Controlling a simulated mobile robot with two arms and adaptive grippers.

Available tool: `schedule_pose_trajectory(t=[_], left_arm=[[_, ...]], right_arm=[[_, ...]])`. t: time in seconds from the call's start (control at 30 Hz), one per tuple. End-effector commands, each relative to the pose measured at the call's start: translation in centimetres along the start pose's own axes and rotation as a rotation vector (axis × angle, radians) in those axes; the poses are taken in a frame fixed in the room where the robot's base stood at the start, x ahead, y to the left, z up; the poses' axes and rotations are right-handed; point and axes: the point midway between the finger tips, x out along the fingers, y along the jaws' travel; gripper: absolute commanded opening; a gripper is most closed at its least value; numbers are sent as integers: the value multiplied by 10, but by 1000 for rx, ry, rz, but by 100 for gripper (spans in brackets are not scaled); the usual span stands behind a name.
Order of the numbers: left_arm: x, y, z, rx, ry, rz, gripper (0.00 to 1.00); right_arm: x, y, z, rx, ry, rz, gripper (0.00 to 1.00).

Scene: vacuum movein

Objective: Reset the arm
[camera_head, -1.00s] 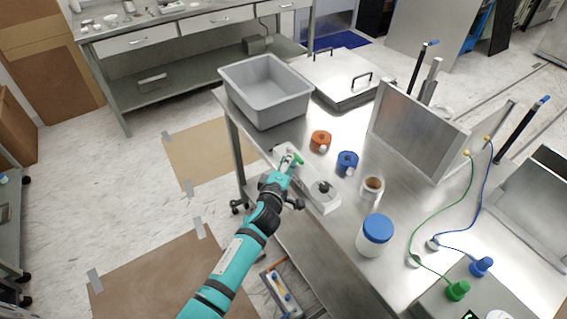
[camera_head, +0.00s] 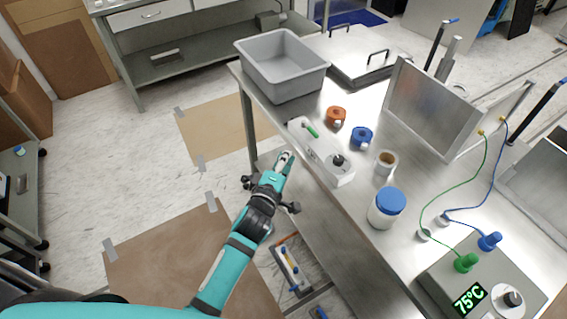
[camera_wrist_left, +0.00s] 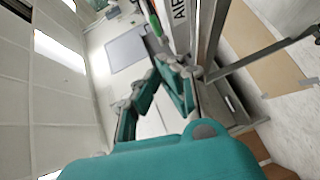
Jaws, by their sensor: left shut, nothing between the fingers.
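My left gripper (camera_head: 285,160) is shut and empty. It is off the left edge of the steel table (camera_head: 405,220), beside the white box (camera_head: 318,152) with a green lever (camera_head: 311,131) and black knob. There is a small gap between gripper and box in the head view. In the left wrist view the gripper's fingers (camera_wrist_left: 167,62) point towards a white surface with "AIR" lettering (camera_wrist_left: 180,10), and the green lever (camera_wrist_left: 155,24) shows beside it. My right gripper is not in view.
On the table are a grey bin (camera_head: 282,85), orange (camera_head: 336,116) and blue (camera_head: 361,137) round items, a tape roll (camera_head: 386,162), a blue-lidded jar (camera_head: 387,208) and a heater unit (camera_head: 440,285) reading 75°C. Open floor (camera_head: 165,200) lies left of the table.

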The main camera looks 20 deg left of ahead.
Motion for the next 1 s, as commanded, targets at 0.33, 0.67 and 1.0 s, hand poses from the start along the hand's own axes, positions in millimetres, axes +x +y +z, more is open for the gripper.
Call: schedule_pose_trajectory(t=[0.33,0.67,1.0], left_arm=[[-13,-1,1,3,-1,-4,0],[-34,-162,26,354,-131,-291,0],[-161,-388,37,872,-506,-657,0]], right_arm=[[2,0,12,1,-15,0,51],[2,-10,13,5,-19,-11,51],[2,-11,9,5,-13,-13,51]])
